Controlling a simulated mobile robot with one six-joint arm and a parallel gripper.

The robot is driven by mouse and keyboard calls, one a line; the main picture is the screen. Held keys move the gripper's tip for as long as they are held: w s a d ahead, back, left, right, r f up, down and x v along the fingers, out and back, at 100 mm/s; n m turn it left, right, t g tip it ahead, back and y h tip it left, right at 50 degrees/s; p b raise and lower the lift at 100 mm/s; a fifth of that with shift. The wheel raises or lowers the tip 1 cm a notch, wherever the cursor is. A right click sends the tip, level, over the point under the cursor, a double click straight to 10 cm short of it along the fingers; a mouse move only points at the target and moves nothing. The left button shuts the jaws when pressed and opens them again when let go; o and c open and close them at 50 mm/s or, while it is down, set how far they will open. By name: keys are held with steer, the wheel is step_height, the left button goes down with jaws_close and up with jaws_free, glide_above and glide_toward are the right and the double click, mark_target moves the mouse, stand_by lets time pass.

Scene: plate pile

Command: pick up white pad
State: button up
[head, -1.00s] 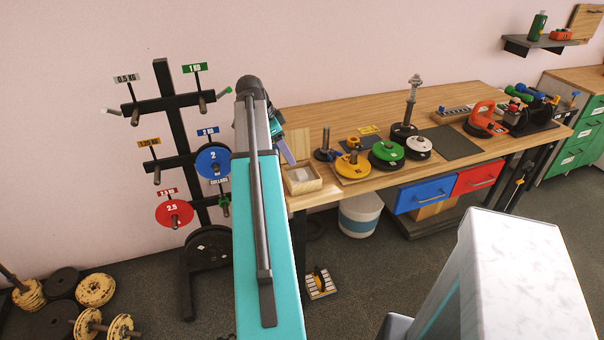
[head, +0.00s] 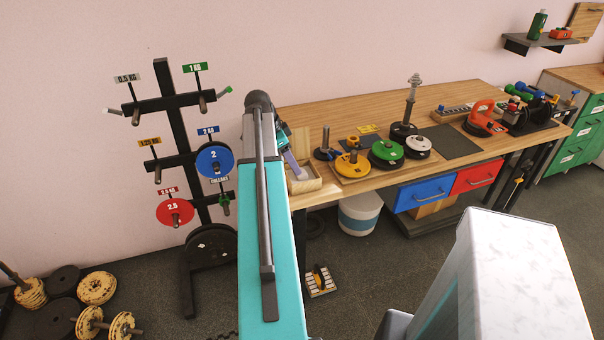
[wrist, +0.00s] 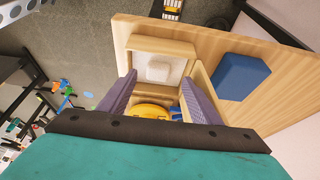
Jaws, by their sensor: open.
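The white pad (wrist: 158,71) lies inside a small wooden box (wrist: 160,44) with a raised rim, in the upper middle of the wrist view. In the head view the box (head: 306,187) sits at the near left corner of the workbench, and my arm and gripper partly hide it. My gripper (wrist: 160,78) is open, with its two purple fingers apart on either side of the pad's line of view. The fingers are empty. In the head view my gripper (head: 290,163) is at the box's left side. I cannot tell its exact height above the pad.
A yellow plate (head: 353,167), a green plate (head: 387,154) and a white plate (head: 418,148) lie right of the box on the workbench (head: 350,111). A weight rack with a blue plate (head: 214,161) and a red plate (head: 176,211) stands left of my arm.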

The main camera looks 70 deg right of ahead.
steer(key=shift+p+x, duration=0.7)
steer(key=shift+x, duration=1.75)
steer(key=shift+s+a, duration=0.1)
steer(key=c, duration=1.1)
steer(key=shift+r, duration=0.2)
steer(key=shift+c, duration=0.2)
steer(key=shift+r+b, duration=0.55)
steer(key=shift+r, duration=0.8)
steer(key=shift+a+r, duration=0.1)
steer(key=shift+r, duration=0.15)
steer(key=s+a+b, duration=0.2)
steer(key=a, duration=0.5)
steer(key=s+a+r+b, duration=0.1)
steer(key=s+a, duration=0.1)
steer(key=a, duration=0.6)
steer(key=shift+r+b, duration=0.25)
steer(key=shift+b, duration=0.15)
steer(key=shift+a, duration=0.15)
